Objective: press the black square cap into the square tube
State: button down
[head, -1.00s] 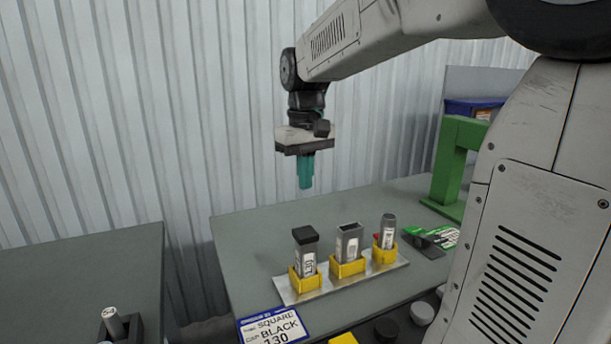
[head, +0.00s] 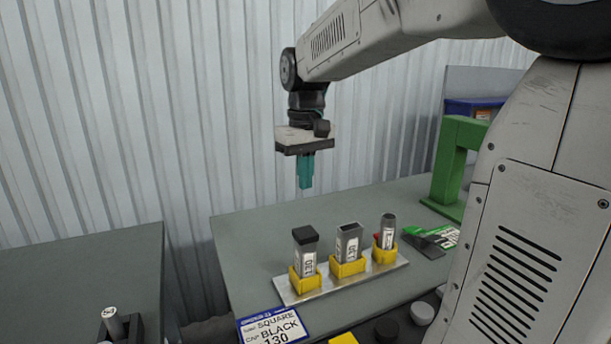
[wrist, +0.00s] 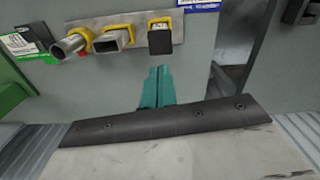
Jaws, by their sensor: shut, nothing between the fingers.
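A square tube (head: 304,262) stands upright in the left yellow holder, with the black square cap (head: 305,235) on its top end. In the wrist view the black cap (wrist: 159,42) covers that tube's end. Whether it is fully seated I cannot tell.
A rectangular tube (head: 348,243) and a round tube (head: 388,231) stand open in yellow holders on the same metal plate (head: 296,297). A sign (head: 272,327) reads "SQUARE", "BLACK", "130". A green frame (head: 450,165) stands at the table's right.

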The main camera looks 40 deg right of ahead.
jog(key=n, duration=0.7)
send_over(305, 231)
notch_tip(305, 231, down, 4)
jog(key=shift+s+f, duration=0.1)
jog(key=shift+s, duration=0.05)
jog(key=shift+f+n, duration=0.25)
jog(key=shift+n, duration=0.65)
jog(key=shift+f, duration=2.65)
jog(key=shift+f, duration=0.35)
jog(key=shift+r, duration=3.55)
